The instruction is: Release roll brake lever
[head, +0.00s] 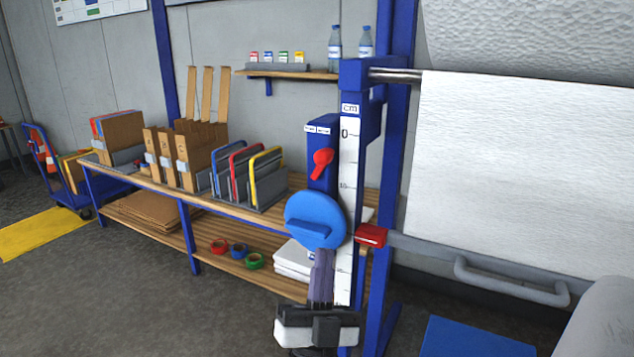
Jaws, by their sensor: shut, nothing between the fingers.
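A red lever (321,160) is mounted on the front of a narrow blue box (319,180) on the stand, left of a white cm scale (348,160). Its wide end is at the top and it tilts down and to the left. Small white labels sit above it on the box; I cannot read them. My gripper (321,256) is shut and empty, low in the picture, well below the lever and apart from it in the picture. A blue disc (315,215) with a raised bar shows between them.
A large white roll sheet (520,170) hangs at the right, with a grey bar and handle (510,279) below it. A red block (370,235) is at the bar's left end. A wooden workbench (230,207) with folders and boards stands at the left. Open floor lies in front.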

